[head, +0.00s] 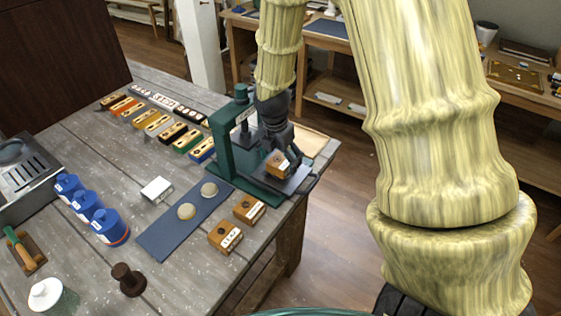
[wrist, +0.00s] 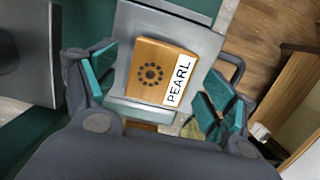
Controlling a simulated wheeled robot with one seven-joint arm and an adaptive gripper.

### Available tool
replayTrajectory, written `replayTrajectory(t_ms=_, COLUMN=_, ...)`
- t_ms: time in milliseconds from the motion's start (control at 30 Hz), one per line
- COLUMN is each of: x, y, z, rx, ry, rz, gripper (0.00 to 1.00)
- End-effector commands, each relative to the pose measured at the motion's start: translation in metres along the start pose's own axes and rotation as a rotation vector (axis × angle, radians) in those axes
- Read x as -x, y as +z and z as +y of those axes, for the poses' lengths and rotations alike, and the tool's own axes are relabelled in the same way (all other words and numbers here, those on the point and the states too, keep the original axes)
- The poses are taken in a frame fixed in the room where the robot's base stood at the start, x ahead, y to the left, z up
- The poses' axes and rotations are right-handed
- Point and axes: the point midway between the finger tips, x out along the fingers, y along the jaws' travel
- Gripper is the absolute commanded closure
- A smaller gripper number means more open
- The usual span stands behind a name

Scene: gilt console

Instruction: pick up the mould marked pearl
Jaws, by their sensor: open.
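The mould marked pearl (wrist: 152,72) is a tan wooden block with a ring of dark holes and a white PEARL label. It sits on the grey plate (wrist: 129,27) of a green press. In the head view the mould (head: 278,164) shows on the press (head: 227,150), partly behind my gripper. My gripper (wrist: 158,90) is open, with its teal finger pads on either side of the mould and gaps left and right. In the head view my gripper (head: 284,140) is over the press plate, its fingertips hard to make out.
Two other wooden moulds (head: 226,237) (head: 249,209) stand at the table's right edge. A blue mat (head: 165,234) holds two round pale pieces. Blue jars (head: 109,227) and a row of coloured blocks (head: 158,125) stand further left. The press frame rises close beside my gripper.

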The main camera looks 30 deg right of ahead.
Motion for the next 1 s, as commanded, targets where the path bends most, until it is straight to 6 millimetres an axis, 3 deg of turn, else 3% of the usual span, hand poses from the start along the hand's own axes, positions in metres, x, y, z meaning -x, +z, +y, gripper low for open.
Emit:
replayTrajectory(t_ms=200, x=-0.014, y=0.0, z=0.0, rx=0.001, ry=0.0, rz=-0.001, gripper=0.16)
replayTrajectory(t_ms=533, x=-0.017, y=0.0, z=0.0, rx=0.001, ry=0.001, rz=-0.002, gripper=0.16)
replayTrajectory(t_ms=800, x=-0.017, y=0.0, z=0.0, rx=0.001, ry=0.001, rz=-0.002, gripper=0.65)
replayTrajectory(t_ms=1000, x=-0.017, y=0.0, z=0.0, rx=0.0, ry=0.001, rz=-0.002, gripper=0.66)
